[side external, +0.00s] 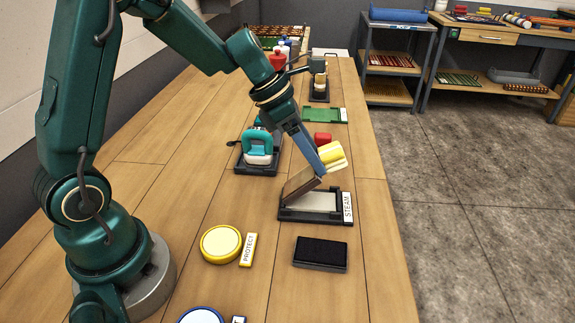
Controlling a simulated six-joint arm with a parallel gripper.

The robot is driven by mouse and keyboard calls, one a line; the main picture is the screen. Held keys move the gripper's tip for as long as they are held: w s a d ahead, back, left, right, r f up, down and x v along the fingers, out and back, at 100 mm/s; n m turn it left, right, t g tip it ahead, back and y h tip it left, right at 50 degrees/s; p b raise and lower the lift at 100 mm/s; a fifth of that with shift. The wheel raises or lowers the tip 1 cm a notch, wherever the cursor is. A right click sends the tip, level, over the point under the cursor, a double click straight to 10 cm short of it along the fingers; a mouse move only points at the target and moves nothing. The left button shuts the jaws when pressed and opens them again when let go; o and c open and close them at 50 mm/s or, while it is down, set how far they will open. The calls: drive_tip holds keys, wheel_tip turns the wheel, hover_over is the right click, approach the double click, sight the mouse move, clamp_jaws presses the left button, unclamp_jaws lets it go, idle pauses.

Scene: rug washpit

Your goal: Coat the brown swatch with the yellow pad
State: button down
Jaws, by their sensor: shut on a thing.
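My gripper (321,170) is shut on the brown swatch (300,189) and holds it tilted over the tray labelled STEAM (286,215). The swatch's lower edge is close to the tray; I cannot tell whether they touch. The yellow pad (221,243) is round, with a yellow rim and a pale top. It lies on the table at the front left of the tray, beside a yellow label reading PROTECT (248,249), apart from the swatch.
A yellow and cream object (333,155) shows beside my fingertips. A black pad (320,253) lies in front of the tray, and a blue-rimmed round pad (201,316) is at the bottom edge.

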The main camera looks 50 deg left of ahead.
sight(300, 174)
drive_tip(key=s+a+f+m, duration=0.1)
drive_tip(key=s+a+f+m+g+y, duration=0.1)
drive_tip(key=shift+s+f, duration=0.15)
drive_tip(key=shift+f, duration=0.2)
drive_tip(key=shift+r, duration=1.9)
drive_tip(key=shift+d+r, duration=0.15)
drive_tip(key=shift+r, duration=1.05)
drive_tip(key=shift+d, duration=0.1)
drive_tip(key=s+a+r+g+y, duration=0.2)
drive_tip(key=s+r, duration=0.2)
drive_tip(key=r, duration=0.1)
drive_tip(key=shift+a+f, duration=0.2)
drive_tip(key=shift+f, duration=2.55)
drive_tip(key=shift+r, duration=0.1)
